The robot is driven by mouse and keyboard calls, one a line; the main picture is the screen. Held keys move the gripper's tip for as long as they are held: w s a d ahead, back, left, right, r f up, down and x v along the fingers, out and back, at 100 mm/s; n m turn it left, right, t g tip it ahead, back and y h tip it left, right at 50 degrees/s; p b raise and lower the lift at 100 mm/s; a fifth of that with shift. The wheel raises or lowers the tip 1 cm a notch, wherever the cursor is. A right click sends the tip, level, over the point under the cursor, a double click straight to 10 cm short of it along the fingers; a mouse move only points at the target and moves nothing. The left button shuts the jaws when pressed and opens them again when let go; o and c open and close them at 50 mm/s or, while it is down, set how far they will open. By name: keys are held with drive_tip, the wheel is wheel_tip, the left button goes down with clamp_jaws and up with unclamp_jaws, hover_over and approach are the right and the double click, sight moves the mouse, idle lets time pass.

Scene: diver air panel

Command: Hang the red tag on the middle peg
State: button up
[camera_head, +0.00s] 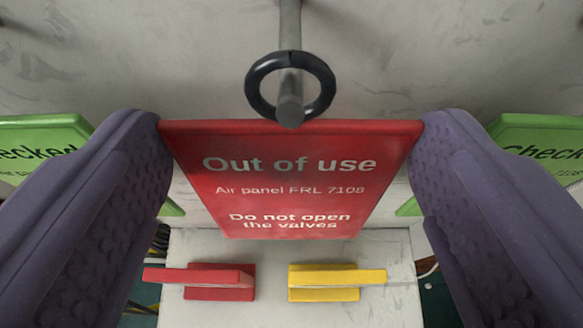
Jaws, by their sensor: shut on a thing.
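The red tag (290,178), marked "Out of use", is held by its side edges between the two purple fingers of my gripper (291,150). My gripper is shut on it. A dark ring (254,88) stands at the tag's top edge. The grey middle peg (290,30) comes down from the top of the view toward me. The ring appears to be around the peg, whose blunt tip shows in front of the ring's lower part. Whether the ring's weight rests on the peg cannot be told.
Green "Checked" tags show at left (40,135) and right (545,135), partly hidden by my fingers. Below are a red handle (205,281) and a yellow handle (330,281) on a light panel (385,245). The grey wall (150,60) is behind.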

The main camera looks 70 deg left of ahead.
drive_tip(key=o, duration=0.9)
